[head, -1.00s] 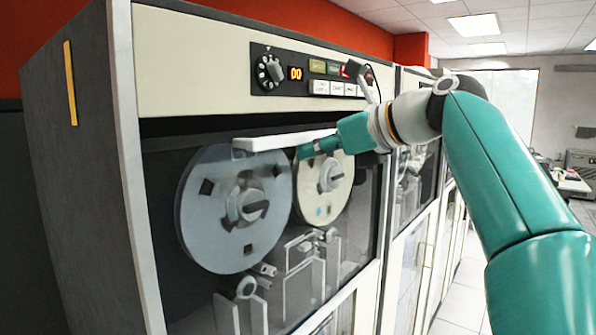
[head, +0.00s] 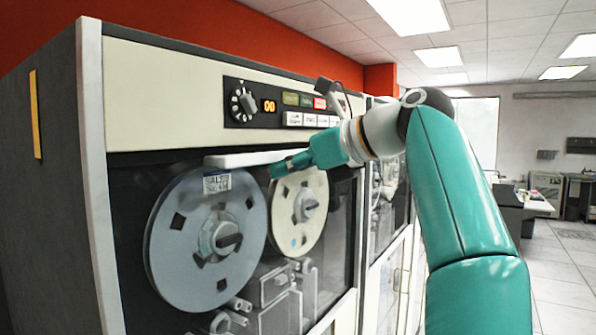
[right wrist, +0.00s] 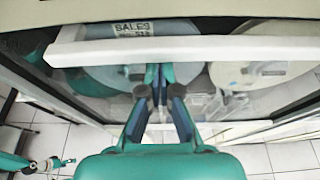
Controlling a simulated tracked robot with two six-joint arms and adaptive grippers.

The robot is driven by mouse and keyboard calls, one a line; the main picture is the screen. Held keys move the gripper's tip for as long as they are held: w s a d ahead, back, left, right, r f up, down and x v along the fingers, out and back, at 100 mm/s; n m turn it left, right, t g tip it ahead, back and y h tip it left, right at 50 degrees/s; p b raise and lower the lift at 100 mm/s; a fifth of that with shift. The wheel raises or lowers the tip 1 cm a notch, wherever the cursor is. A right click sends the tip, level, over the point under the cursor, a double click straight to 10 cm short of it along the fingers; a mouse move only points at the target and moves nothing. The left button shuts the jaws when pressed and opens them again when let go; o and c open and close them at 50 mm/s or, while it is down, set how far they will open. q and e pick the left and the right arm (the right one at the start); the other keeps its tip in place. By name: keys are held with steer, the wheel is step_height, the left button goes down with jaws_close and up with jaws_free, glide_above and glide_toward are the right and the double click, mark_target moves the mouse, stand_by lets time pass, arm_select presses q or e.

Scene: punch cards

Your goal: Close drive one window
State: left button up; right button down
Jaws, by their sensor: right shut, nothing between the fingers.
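Drive one is the near tape cabinet; its window is a clear pane (head: 138,295) in front of two reels. The window's white handle bar (head: 240,158) lies across the top of the reels, just under the dark strip below the control panel. It also shows in the right wrist view (right wrist: 215,49). The right wrist view shows the tips (right wrist: 158,72) against or very near the bar. My left gripper (right wrist: 67,162) is small at that view's lower left; its jaws are unclear.
The control panel (head: 290,107), with a knob, orange digits and buttons, is just above my right wrist. A left reel (head: 180,270) with a paper label and a cream right reel (head: 283,228) sit behind the pane.

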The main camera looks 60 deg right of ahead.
steer(key=s+a, duration=0.1)
steer(key=s, duration=0.8)
steer(key=shift+a+f+b, duration=0.2)
steer(key=shift+f+b, duration=0.25)
stand_by(0.6)
steer(key=shift+s, duration=0.1)
